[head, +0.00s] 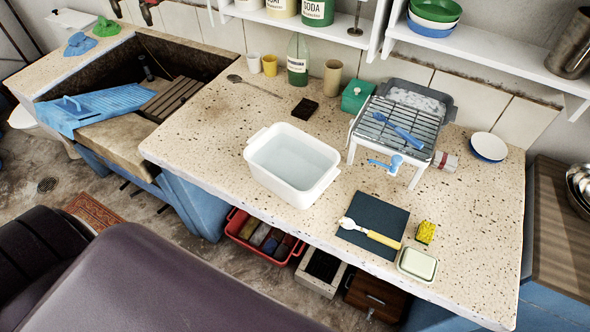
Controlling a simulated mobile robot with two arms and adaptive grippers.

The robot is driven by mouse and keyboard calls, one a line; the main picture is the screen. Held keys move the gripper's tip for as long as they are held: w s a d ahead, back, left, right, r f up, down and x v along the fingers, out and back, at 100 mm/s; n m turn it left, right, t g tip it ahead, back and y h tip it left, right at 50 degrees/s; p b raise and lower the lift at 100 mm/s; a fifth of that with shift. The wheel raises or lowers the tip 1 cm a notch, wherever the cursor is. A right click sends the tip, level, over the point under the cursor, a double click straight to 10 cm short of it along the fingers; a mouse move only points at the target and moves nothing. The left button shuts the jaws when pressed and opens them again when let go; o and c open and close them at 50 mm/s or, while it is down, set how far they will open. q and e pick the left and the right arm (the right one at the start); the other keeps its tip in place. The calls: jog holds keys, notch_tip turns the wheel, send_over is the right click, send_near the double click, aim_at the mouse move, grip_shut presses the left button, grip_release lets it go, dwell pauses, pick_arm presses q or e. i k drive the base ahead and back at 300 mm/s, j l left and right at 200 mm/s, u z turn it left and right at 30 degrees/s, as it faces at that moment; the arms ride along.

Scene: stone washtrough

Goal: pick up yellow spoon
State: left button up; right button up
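The yellow spoon (384,240) lies flat on a dark mat (388,212) near the front of the stone counter, right of the middle. It has a yellow handle pointing to the lower right and a pale head at the upper left. Nothing covers it. Neither of my grippers shows in the head view.
A white basin of water (257,150) stands left of the mat. A yellow sponge (425,232) and a soap dish (417,265) are close to its right. Behind it stands a wire rack (370,130) with blue utensils. The counter's front edge is near.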

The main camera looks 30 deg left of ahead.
aim_at(386, 241)
jog(key=u, duration=0.8)
jog(key=k+l+u, duration=0.3)
jog(key=l+u, duration=0.15)
jog(key=k+l+u, duration=0.45)
jog(key=k+l, duration=0.15)
jog(key=l, duration=0.15)
